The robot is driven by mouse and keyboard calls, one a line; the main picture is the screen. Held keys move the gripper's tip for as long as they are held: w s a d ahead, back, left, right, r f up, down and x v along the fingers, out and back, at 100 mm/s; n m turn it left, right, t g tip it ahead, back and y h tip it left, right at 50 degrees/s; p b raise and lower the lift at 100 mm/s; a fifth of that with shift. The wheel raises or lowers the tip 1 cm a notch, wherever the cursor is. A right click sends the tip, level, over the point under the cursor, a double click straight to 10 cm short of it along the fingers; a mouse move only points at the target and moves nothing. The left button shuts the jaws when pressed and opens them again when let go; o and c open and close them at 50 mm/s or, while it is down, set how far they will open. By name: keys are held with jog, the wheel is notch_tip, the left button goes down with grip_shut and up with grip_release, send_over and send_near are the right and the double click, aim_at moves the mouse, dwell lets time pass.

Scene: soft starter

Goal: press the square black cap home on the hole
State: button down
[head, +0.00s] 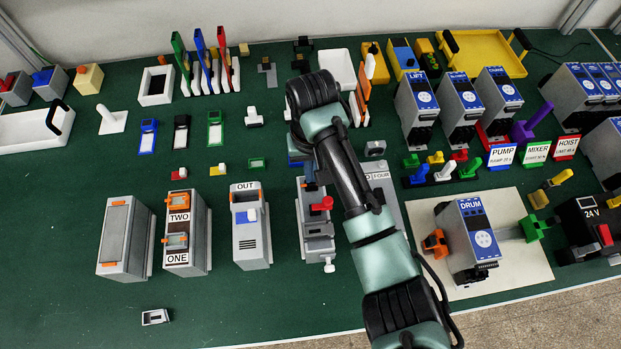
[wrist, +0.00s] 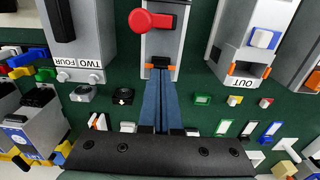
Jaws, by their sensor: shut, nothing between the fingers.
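My gripper (wrist: 160,72) is shut and empty, its two blue fingers side by side. In the wrist view the fingertips are over the end of a grey box with a red knob (wrist: 150,20), between two orange clips. I cannot tell whether they touch it. In the head view the red-knob box (head: 318,225) is left of my forearm.
The OUT box (head: 250,230) stands left of the red-knob box, and a grey box labelled TWO FOUR (wrist: 75,30) on its other side. A small grey block (wrist: 82,92) lies near the black piece.

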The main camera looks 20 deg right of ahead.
notch_tip(320, 180, up, 7)
jog(key=p, duration=0.6)
jog(key=shift+f+p, duration=0.2)
jog(key=shift+p, duration=0.1)
jog(key=w+a+r+n+t+b, duration=0.2)
jog(key=w+a+r+t, duration=0.3)
jog(key=w+r, duration=0.4)
jog(key=w+a+r+n+t+b, duration=0.1)
jog(key=w+a+r+t, duration=0.25)
jog(key=r, duration=0.45)
jog(key=w+a+r+t+b, duration=0.1)
jog(key=w+a+r+t, duration=0.25)
jog(key=r, duration=0.45)
jog(key=s+a+r+n+t+y+b, duration=0.1)
jog(key=s+r+t, duration=0.25)
jog(key=r, duration=0.55)
jog(key=s+a+r+t, duration=0.2)
jog(key=r+t, duration=0.3)
jog(key=r, duration=0.4)
jog(key=s+d+r+t+h+b, duration=0.1)
jog(key=s+r+t+b, duration=0.1)
jog(key=s+r+t, duration=0.5)
jog(key=s+r, duration=0.6)
jog(key=s, duration=0.2)
jog(key=shift+s+r+m, duration=0.25)
jog(key=shift+s+m, duration=0.15)
